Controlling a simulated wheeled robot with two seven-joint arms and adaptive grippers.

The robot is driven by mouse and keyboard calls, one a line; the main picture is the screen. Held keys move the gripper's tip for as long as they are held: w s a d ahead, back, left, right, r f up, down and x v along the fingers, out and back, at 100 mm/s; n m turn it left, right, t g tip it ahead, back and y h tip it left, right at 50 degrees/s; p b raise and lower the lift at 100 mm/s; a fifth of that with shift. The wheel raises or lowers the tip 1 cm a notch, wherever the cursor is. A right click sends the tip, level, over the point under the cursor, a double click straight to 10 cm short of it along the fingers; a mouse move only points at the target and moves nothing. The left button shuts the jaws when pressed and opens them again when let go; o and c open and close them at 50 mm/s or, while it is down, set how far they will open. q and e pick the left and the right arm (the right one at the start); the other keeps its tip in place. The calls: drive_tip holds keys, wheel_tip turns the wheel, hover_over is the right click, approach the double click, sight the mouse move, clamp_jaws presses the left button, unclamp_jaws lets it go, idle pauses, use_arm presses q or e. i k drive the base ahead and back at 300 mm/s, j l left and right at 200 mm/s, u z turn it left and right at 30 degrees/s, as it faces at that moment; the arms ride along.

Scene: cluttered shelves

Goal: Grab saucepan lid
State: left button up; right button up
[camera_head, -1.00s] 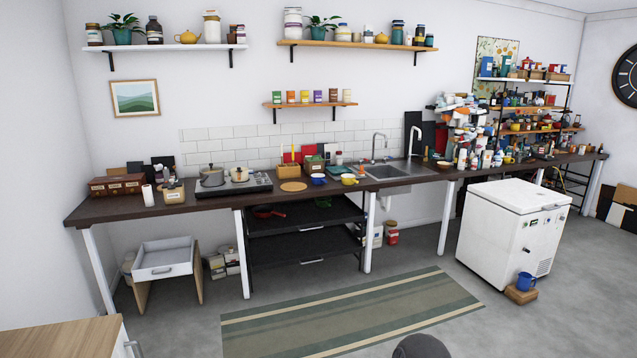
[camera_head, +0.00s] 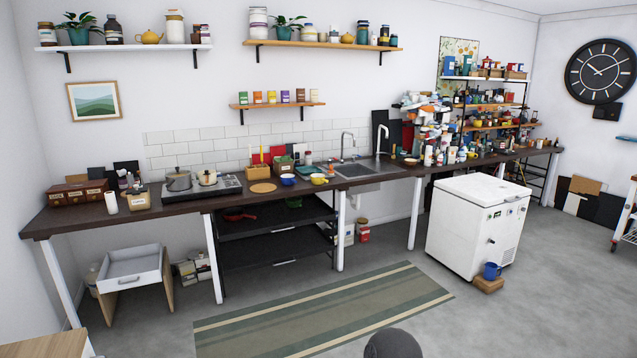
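A grey saucepan (camera_head: 178,181) and a lighter pot (camera_head: 207,177) stand side by side on the dark hob (camera_head: 228,184), on the left part of the long counter. Both seem to have lids on, but they are too small to tell clearly which lid belongs to a saucepan. Neither of my grippers shows in the head view. A dark rounded shape at the bottom edge may be part of my own body.
The long dark counter (camera_head: 100,213) runs along the wall. A white chest freezer (camera_head: 470,235) stands in front of it at right. A pulled-out white drawer unit (camera_head: 133,268) stands below at left. The striped rug (camera_head: 320,310) lies on clear floor.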

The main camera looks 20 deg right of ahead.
sight(178, 173)
drive_tip(key=i+z, duration=0.15)
drive_tip(key=i, duration=2.2)
